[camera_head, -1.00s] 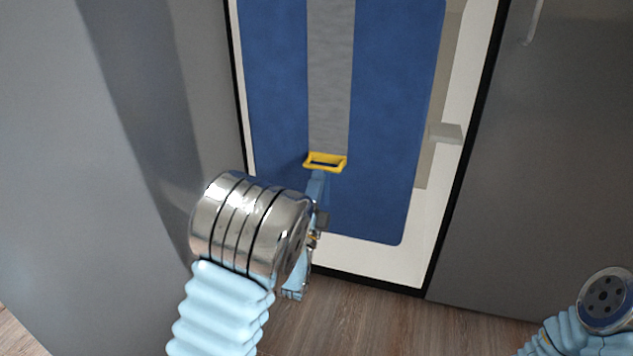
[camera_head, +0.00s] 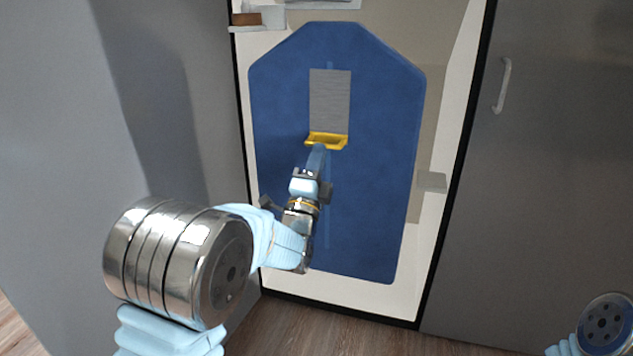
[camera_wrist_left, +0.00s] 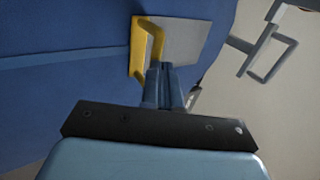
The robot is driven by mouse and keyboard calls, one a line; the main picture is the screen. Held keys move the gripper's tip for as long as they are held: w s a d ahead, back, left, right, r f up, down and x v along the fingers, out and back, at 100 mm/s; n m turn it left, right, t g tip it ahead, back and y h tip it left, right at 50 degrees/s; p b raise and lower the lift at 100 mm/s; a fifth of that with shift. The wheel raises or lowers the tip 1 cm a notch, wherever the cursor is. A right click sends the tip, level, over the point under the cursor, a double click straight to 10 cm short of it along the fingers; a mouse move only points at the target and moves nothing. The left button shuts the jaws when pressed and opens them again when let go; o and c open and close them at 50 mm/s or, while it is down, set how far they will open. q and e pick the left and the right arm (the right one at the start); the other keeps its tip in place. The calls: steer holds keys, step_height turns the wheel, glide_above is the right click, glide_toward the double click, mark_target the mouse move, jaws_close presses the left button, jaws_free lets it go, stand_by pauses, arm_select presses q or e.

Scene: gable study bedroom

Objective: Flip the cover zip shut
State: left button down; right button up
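A blue cover (camera_head: 390,150) hangs upright inside a pale cabinet bay. A grey strip (camera_head: 330,95) shows in its upper middle, and a thin line runs down the cover below it. A yellow zip pull (camera_head: 327,141) sits at the strip's lower end. My left gripper (camera_head: 317,155) reaches it from below, its narrow fingers close together and shut on the pull. The left wrist view shows the fingertips (camera_wrist_left: 162,75) at the yellow pull (camera_wrist_left: 146,45), with the grey strip (camera_wrist_left: 185,38) beside it. The fingers partly hide the contact. My right gripper is out of view.
A grey cabinet door with a handle (camera_head: 503,86) stands to the right, and a plain grey panel (camera_head: 60,150) to the left. A small grey block (camera_head: 432,182) juts out beside the cover's right edge. Wooden floor (camera_head: 330,328) shows below.

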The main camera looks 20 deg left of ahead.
arm_select(q)
step_height(320, 180, up, 14)
steer(key=p, duration=0.5)
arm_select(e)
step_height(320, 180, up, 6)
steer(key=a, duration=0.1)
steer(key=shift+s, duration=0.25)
arm_select(q)
steer(key=shift+r, duration=0.1)
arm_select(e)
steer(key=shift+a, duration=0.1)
